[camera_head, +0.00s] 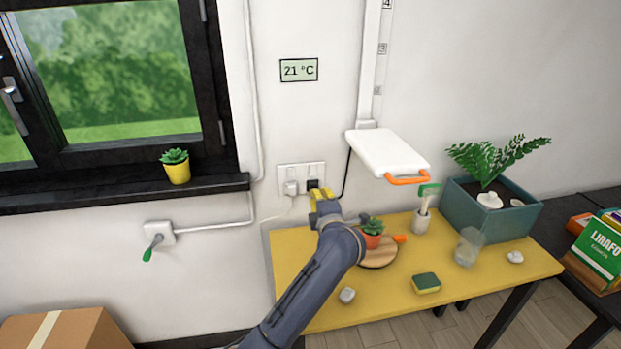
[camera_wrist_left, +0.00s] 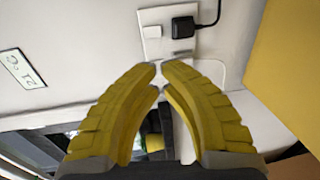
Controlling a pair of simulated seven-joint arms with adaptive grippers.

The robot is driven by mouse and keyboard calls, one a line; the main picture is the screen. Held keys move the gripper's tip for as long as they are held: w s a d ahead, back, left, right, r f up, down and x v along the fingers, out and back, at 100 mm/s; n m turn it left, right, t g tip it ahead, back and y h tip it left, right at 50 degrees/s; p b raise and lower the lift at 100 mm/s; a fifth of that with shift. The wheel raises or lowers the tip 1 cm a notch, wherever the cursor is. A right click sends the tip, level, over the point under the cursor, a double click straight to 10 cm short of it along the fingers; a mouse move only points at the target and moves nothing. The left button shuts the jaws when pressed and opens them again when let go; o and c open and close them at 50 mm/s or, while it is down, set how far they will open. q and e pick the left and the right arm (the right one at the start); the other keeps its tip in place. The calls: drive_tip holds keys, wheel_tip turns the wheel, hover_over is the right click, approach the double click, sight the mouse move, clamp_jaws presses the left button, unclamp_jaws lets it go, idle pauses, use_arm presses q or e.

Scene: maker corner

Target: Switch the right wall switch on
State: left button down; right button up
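A white wall plate (camera_head: 302,170) is on the wall above the back left of the yellow table, with a white plug (camera_head: 291,188) at its lower left and a black plug (camera_head: 313,184) at its lower right. In the left wrist view, which is turned sideways, the right wall switch (camera_wrist_left: 155,31) is a small white rocker on the plate beside the black plug (camera_wrist_left: 185,28). Whether it is on cannot be told. My left gripper (camera_head: 319,190) is in front of the plate's lower right. Its yellow fingertips (camera_wrist_left: 160,66) are together and empty. The fingers hide part of the plate. My right gripper is not in view.
A white board with an orange handle (camera_head: 388,152) juts out right of the plate. A box with a green-tipped lever (camera_head: 158,233) is on the wall at left.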

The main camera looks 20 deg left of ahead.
sight(308, 174)
use_arm(q)
drive_tip(key=x, duration=1.4)
